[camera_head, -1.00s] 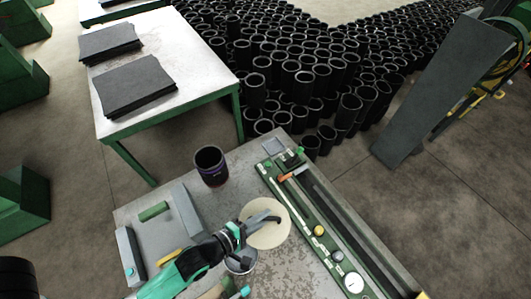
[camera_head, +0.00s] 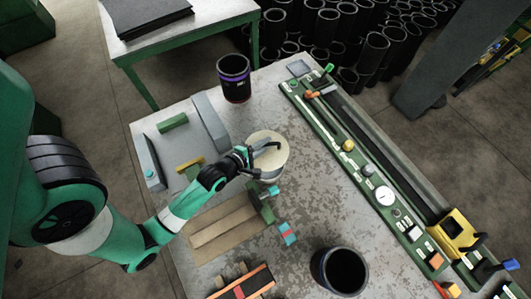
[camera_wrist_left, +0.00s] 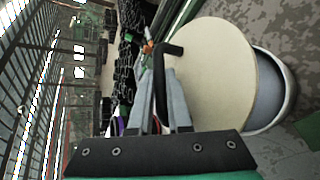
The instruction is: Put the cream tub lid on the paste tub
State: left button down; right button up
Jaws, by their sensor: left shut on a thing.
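The cream tub lid (camera_head: 270,146) is a flat pale disc with a dark bent handle. It also shows in the wrist view (camera_wrist_left: 212,72). My left gripper (camera_head: 248,155) is shut on the lid's handle, which also shows between the fingers in the wrist view (camera_wrist_left: 164,88). The paste tub (camera_head: 262,175) is a small pale round tub under the lid, mostly hidden by it. In the wrist view the tub's rim and grey inside (camera_wrist_left: 272,92) show past the lid's right edge, so the lid is off-centre there. I cannot tell whether they touch. My right gripper is out of view.
A black cup with a purple band (camera_head: 234,78) stands behind, and a black sleeve (camera_head: 340,270) at the front. A long green measuring rail (camera_head: 360,165) runs along the right. A grey block fixture (camera_head: 209,122) is at the left. Bare table lies between lid and rail.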

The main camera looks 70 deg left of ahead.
aim_at(264, 157)
pick_arm(q)
jog(key=shift+a, duration=0.15)
notch_tip(264, 157, down, 6)
jog(key=shift+f+b, duration=0.2)
jog(key=shift+b, duration=0.85)
jog(key=shift+f+b, duration=0.8)
jog(key=shift+f, duration=1.05)
jog(key=shift+f, duration=0.1)
jog(key=shift+f, duration=0.15)
jog(key=c, duration=0.9)
grip_release()
jog(key=shift+s, duration=0.1)
jog(key=shift+o, duration=0.2)
